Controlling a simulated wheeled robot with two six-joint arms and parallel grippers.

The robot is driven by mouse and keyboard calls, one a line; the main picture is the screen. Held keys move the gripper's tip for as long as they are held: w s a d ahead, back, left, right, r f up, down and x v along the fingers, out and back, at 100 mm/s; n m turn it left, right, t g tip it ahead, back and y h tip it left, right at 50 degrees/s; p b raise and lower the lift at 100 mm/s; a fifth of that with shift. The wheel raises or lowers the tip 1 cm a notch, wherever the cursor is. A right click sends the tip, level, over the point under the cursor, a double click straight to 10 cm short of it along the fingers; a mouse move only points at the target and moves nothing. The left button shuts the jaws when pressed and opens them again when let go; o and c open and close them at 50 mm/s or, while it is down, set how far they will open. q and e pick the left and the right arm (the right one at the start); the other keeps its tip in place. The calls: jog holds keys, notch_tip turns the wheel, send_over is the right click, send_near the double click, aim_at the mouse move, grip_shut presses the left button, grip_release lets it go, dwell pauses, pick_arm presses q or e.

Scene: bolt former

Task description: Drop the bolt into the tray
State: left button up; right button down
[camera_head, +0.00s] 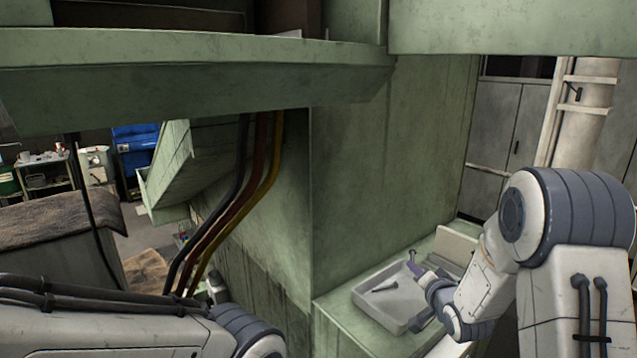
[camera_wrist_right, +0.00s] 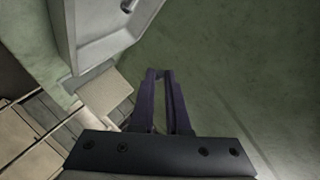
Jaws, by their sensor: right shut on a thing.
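The shallow grey-white tray (camera_head: 366,304) sits on a green machine ledge. One grey bolt (camera_head: 383,286) lies on its floor; a bolt end (camera_wrist_right: 129,5) also shows inside the tray (camera_wrist_right: 97,50) in the right wrist view. My right gripper (camera_head: 414,269) is over the tray's back right part. It is shut on a small upright bolt (camera_head: 412,256), whose top shows above the fingertips. In the right wrist view the gripper's fingers (camera_wrist_right: 159,74) come together, and the held bolt cannot be made out. My left arm shows at bottom left, but its gripper is out of view.
The tall green machine wall (camera_head: 390,150) stands directly behind and left of the tray. A green overhang (camera_head: 200,80) crosses above. A pale plate (camera_head: 455,246) stands behind the tray. Black, red and yellow hoses (camera_head: 232,200) hang at left.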

notch_tip(320, 180, down, 3)
jog(key=shift+a+b, duration=0.1)
jog(key=shift+b, duration=0.55)
jog(key=c, duration=0.8)
grip_release()
jog(key=shift+s, duration=0.15)
